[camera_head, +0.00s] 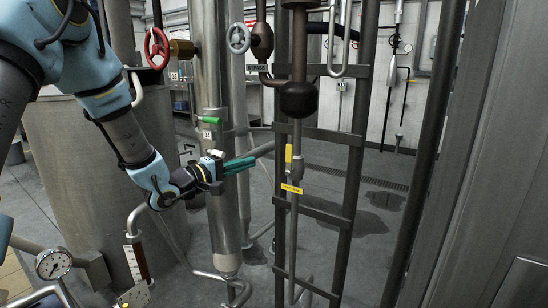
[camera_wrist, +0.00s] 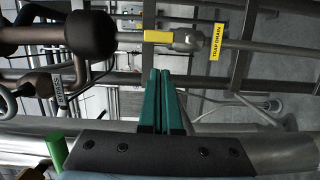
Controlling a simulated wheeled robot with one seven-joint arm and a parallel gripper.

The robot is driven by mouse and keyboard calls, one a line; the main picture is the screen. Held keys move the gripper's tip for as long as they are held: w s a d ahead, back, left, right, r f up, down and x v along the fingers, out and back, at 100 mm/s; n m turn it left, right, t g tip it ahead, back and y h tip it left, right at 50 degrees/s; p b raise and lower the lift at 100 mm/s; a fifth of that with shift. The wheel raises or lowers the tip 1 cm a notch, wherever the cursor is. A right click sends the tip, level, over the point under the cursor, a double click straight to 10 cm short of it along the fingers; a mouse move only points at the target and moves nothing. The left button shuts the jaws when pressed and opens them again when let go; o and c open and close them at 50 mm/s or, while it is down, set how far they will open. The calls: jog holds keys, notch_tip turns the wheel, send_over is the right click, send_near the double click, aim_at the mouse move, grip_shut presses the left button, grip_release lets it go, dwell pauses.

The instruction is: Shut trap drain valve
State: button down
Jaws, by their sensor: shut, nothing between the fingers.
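The trap drain valve (camera_head: 297,172) sits on a thin vertical pipe below a dark round trap. Its yellow lever (camera_head: 289,155) points up along the pipe, and a yellow label (camera_head: 291,189) hangs just below. In the wrist view the picture is turned sideways: the yellow lever (camera_wrist: 158,37), the metal valve body (camera_wrist: 188,40) and the label reading TRAP DRAIN (camera_wrist: 215,43) lie beyond my fingertips. My gripper (camera_head: 253,162) has green fingers, which are together and empty. It is left of the valve, apart from the lever. In the wrist view its fingertips (camera_wrist: 161,72) point toward the lever.
A dark ladder-like frame (camera_head: 345,215) stands around and behind the valve pipe. A large steel pipe (camera_head: 213,70) with a green handle (camera_head: 211,120) stands beside my forearm. A red handwheel (camera_head: 156,48) and a grey handwheel (camera_head: 238,38) are above. A grey panel (camera_head: 490,150) closes off the right.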

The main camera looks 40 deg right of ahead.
aim_at(289, 160)
jog(key=shift+s+d, duration=0.1)
jog(key=shift+d+r, duration=0.1)
jog(key=d+p, duration=0.2)
jog(key=d, duration=0.7)
jog(key=shift+d, duration=0.4)
jog(key=shift+d, duration=0.1)
jog(key=shift+s+m, duration=0.15)
jog(key=shift+m, duration=0.25)
